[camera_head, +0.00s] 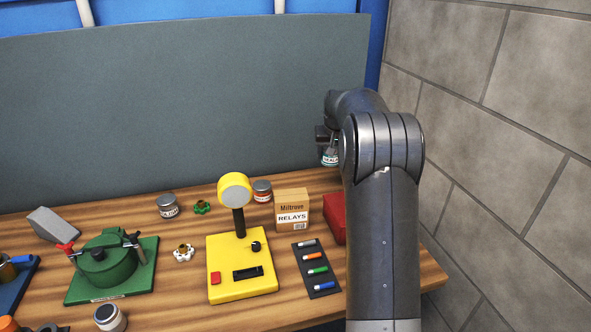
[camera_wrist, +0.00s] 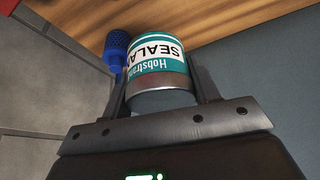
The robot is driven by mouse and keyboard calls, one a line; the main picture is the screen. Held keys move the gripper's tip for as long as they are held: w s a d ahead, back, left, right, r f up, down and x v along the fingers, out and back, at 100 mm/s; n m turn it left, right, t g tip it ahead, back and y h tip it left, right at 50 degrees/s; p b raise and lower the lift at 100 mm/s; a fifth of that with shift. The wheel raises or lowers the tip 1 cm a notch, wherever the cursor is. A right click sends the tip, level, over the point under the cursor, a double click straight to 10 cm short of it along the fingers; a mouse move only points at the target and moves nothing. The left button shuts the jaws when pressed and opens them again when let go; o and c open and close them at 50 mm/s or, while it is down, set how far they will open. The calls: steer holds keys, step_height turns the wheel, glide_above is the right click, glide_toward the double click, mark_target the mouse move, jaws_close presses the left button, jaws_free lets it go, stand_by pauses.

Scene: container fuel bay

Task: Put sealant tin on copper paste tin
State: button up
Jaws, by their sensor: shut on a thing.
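The sealant tin (camera_wrist: 160,70), with a white and teal label, is between the two fingers of my gripper (camera_wrist: 162,90) in the wrist view. My gripper is shut on it. In the head view the sealant tin (camera_head: 330,158) hangs above the bench at the right, partly hidden by my arm. A small tin with an orange-red and white label (camera_head: 262,191) stands behind the relay box. A grey-lidded tin with a red and white label (camera_head: 168,206) stands farther left. Their lettering is too small to tell which is copper paste.
A yellow gauge stand (camera_head: 240,270), a Miltrom relays box (camera_head: 291,210), a red block (camera_head: 335,218) and a marker tray (camera_head: 316,268) crowd the bench (camera_head: 190,285). A green pot (camera_head: 108,262) is left. A blue ribbed object (camera_wrist: 116,46) is beside the held tin's view.

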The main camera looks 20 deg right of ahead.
steer(key=s+a+r, duration=0.2)
steer(key=a+r, duration=0.1)
steer(key=a, duration=0.3)
steer(key=s+a+r, duration=0.2)
steer(key=a, duration=0.4)
glide_toward(262, 181)
steer(key=shift+w+d+f, duration=0.4)
steer(key=shift+w+d, duration=0.25)
steer(key=shift+w, duration=0.15)
steer(key=shift+w+a+f, duration=0.25)
steer(key=shift+a+f, duration=0.05)
steer(key=shift+a, duration=0.05)
steer(key=shift+f, duration=1.95)
steer(key=shift+f, duration=0.15)
steer(key=o, duration=1.2)
